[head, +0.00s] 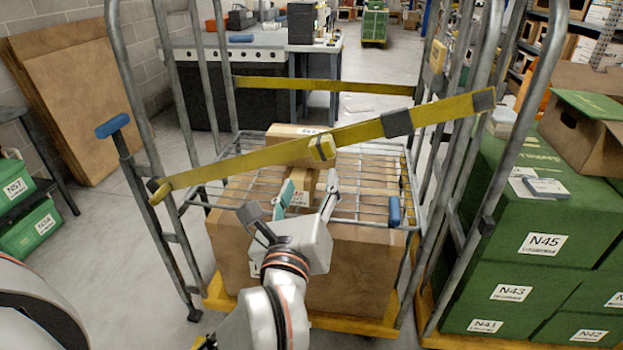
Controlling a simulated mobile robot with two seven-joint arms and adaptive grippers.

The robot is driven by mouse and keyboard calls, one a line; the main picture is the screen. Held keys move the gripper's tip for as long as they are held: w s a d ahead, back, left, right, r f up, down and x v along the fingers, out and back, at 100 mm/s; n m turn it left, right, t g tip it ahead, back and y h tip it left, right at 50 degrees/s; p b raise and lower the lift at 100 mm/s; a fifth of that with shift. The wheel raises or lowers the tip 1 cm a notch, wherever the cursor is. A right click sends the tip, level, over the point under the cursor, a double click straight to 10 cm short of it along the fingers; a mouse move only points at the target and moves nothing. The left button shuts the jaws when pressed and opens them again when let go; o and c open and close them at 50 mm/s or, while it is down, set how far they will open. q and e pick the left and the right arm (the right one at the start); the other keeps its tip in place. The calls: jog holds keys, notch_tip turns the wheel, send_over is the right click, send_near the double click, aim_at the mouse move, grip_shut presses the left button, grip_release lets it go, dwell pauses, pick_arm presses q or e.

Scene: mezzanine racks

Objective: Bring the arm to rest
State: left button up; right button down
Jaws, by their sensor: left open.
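My left gripper (291,199) is open, its two fingers spread apart, in front of a wheeled roll cage (180,115) with grey tube posts. It appears over the near part of the cage's wire shelf (365,165). Between the fingers a small teal-and-brown item (284,196) shows beyond them; I cannot tell whether they touch it. A yellow strap (240,159) with a buckle runs slanting across the cage front, above the gripper in the picture. My right gripper is not in view.
A large cardboard box (350,262) sits below the wire shelf, and a smaller carton (290,146) is on it. Green labelled crates (525,245) are stacked at right. Brown boards (85,95) lean on the wall at left. Grey floor (105,245) is open left of the cage.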

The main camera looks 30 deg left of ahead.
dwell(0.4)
